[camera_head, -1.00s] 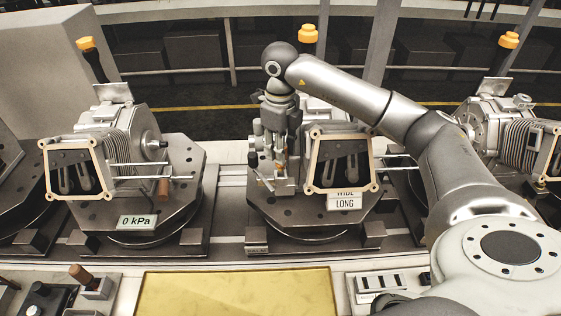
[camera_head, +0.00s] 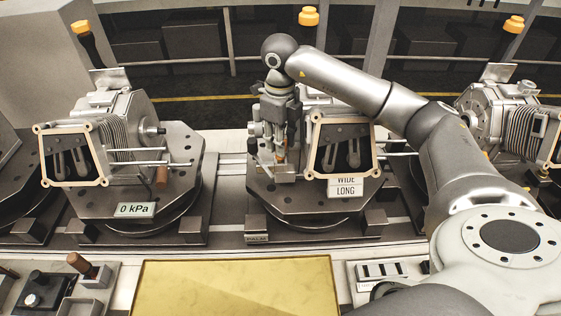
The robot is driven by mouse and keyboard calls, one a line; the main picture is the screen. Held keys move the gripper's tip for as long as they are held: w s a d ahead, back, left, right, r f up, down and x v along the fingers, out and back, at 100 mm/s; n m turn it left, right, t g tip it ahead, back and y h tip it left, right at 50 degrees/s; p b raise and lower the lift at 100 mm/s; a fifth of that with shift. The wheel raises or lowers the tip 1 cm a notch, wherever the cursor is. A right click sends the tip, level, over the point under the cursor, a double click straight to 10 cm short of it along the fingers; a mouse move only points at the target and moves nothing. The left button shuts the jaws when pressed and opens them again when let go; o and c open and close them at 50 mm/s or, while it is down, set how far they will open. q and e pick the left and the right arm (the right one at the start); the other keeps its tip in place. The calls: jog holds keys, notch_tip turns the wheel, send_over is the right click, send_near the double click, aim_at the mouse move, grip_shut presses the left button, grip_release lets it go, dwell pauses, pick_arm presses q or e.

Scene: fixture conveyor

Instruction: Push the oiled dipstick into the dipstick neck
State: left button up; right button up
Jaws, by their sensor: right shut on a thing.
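My right gripper (camera_head: 280,158) points down at the left side of the middle engine (camera_head: 345,118), close to its fixture plate (camera_head: 300,201). It is shut on a thin thing, taken to be the oiled dipstick; only a small orange-brown bit shows between the fingers. The dipstick neck is hidden behind the gripper and small metal parts there. I cannot tell whether the dipstick is in the neck. My left gripper is out of view.
Another engine (camera_head: 125,112) with a 0 kPa display (camera_head: 136,209) stands left. A third engine (camera_head: 500,118) stands right, behind my arm. A yellow tray (camera_head: 235,285) lies empty in front.

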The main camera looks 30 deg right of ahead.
jog(key=shift+s+a+f+b, duration=0.15)
jog(key=shift+f+b, duration=0.15)
jog(key=shift+f, duration=0.25)
jog(key=shift+s+r, duration=0.1)
jog(key=shift+r+p, duration=0.3)
grip_shut()
jog(key=shift+w+d+r+p, duration=0.2)
jog(key=shift+w+r+p, duration=0.1)
jog(key=shift+r+p, duration=0.1)
jog(key=shift+s+r, duration=0.1)
jog(key=shift+r, duration=0.2)
jog(key=shift+f, duration=0.25)
